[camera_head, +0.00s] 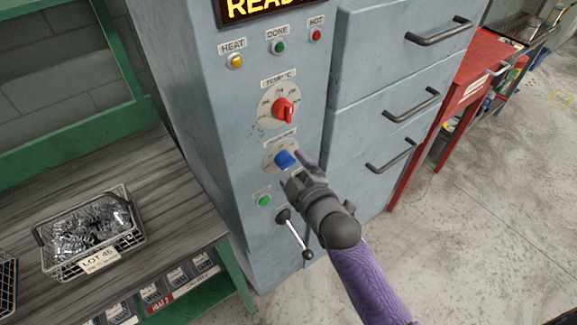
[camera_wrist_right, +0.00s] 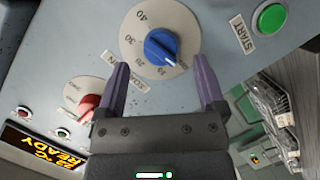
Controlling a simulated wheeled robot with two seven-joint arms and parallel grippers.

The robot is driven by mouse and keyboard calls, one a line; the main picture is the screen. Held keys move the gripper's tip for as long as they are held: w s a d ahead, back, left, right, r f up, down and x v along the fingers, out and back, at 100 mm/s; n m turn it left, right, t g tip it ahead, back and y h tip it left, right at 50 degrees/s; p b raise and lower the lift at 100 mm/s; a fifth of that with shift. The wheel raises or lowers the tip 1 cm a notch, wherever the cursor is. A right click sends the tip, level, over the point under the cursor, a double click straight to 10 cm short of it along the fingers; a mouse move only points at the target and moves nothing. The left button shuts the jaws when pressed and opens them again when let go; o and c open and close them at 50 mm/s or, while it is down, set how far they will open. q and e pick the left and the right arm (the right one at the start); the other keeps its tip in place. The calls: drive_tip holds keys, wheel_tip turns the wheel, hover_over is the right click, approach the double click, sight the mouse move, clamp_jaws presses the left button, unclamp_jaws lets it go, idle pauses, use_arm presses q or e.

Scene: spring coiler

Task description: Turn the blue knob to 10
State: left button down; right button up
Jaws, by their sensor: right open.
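The blue knob (camera_head: 284,159) sits on a round pale dial on the front of the grey machine. The knob's white mark seems to point toward the lower right of that view; the number there is hard to read. My right gripper (camera_head: 293,168) is open in front of the knob. In the wrist view its two purple fingers stand below and to either side of the knob, apart from it. My left gripper is not in view.
A red knob (camera_head: 285,111) on a temperature dial is above the blue one. A green start button (camera_head: 264,201) and a lever (camera_head: 295,235) are below. A wire basket (camera_head: 92,232) of metal parts stands on the bench at left. Drawer handles (camera_head: 390,157) project at right.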

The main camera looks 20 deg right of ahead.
sight(286, 161)
drive_tip(key=shift+x, duration=1.45)
clamp_jaws()
